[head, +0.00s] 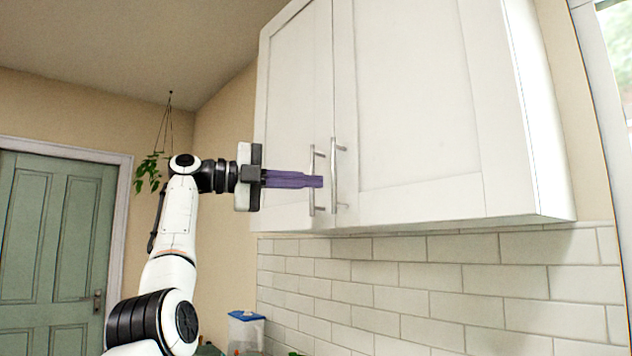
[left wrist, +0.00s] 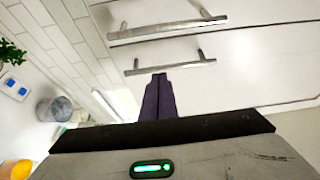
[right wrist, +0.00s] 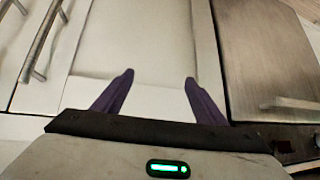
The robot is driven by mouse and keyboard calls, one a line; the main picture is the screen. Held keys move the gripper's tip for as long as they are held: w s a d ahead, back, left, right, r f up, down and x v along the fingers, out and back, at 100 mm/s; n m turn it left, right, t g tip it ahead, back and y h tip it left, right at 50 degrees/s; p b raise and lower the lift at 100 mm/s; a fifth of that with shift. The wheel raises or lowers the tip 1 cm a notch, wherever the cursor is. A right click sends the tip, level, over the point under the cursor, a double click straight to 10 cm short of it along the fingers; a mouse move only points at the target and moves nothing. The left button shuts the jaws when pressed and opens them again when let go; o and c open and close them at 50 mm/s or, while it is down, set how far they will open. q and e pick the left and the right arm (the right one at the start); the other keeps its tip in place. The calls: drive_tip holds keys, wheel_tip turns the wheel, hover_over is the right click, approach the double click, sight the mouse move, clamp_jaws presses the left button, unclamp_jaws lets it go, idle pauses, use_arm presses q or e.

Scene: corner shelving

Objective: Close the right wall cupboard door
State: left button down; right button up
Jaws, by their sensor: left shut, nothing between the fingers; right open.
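The right wall cupboard door (head: 415,100) is a white panel with a metal bar handle (head: 334,175) near its left edge. It looks flush with the cabinet or nearly so; a small gap cannot be ruled out. The left door (head: 293,85) beside it also looks shut, with its own handle (head: 312,160). My left gripper (head: 322,181) is shut and empty, fingertips at the two handles; contact is unclear. The left wrist view shows its fingers (left wrist: 160,80) just below the nearer handle (left wrist: 172,67). My right gripper (right wrist: 158,85) is open and empty, facing a pale cabinet front.
White tiles (head: 460,275) run below the cupboard. A blue-lidded container (head: 246,330) stands low at the left. A hanging plant (head: 150,170) and green door (head: 50,245) are further back. In the right wrist view, a brown-grey appliance front (right wrist: 265,60) is at the right.

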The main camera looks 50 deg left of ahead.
use_arm(q)
drive_tip(key=shift+w, duration=0.1)
idle(0.5)
drive_tip(key=v, duration=1)
drive_tip(key=shift+s, duration=0.25)
